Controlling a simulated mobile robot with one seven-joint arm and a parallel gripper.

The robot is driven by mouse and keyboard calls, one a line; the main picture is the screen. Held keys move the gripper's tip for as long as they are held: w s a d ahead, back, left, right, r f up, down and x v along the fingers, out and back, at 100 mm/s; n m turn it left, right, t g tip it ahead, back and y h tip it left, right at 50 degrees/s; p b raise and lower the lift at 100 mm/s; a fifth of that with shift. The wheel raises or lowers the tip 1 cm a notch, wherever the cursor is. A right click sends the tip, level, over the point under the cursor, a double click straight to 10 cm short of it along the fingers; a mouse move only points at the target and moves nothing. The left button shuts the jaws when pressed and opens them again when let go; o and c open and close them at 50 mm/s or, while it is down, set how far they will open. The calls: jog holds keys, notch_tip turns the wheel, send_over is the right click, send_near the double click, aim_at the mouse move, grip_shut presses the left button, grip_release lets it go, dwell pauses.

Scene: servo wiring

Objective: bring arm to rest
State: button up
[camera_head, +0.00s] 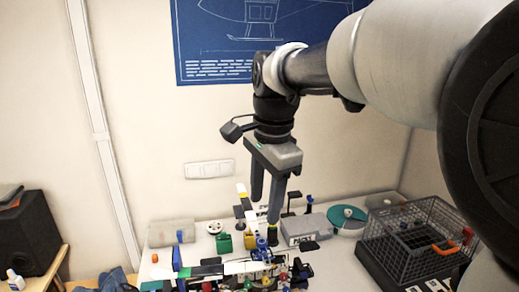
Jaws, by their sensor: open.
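My gripper (264,200) hangs from my arm in the middle of the view, pointing down. Its two dark fingers are apart, with nothing seen held between them. The fingertips show in front of the back part of the white table (345,262), close to several small parts. I cannot tell whether they touch anything. A model helicopter assembly (235,268) with white and coloured pieces lies on the table below and in front of the gripper. Part of it is cut off by the lower edge.
A wire basket (415,240) stands at the right. A grey box (303,228) and a round teal-and-white item (346,218) are behind. A clear case (171,232) and a green part (224,243) lie left. A black speaker (30,235) stands far left. Bare table shows right of the assembly.

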jog(key=s+d+f+n+t, duration=0.2)
jog(key=s+d+n, duration=0.4)
jog(key=s+d, duration=0.1)
jog(key=s+d+f+n+t, duration=0.2)
jog(key=s+d+n, duration=0.3)
jog(key=s+d, duration=0.2)
jog(key=s, duration=0.2)
jog(key=shift+s+d+n+h, duration=0.35)
jog(key=shift+d+n+h, duration=0.05)
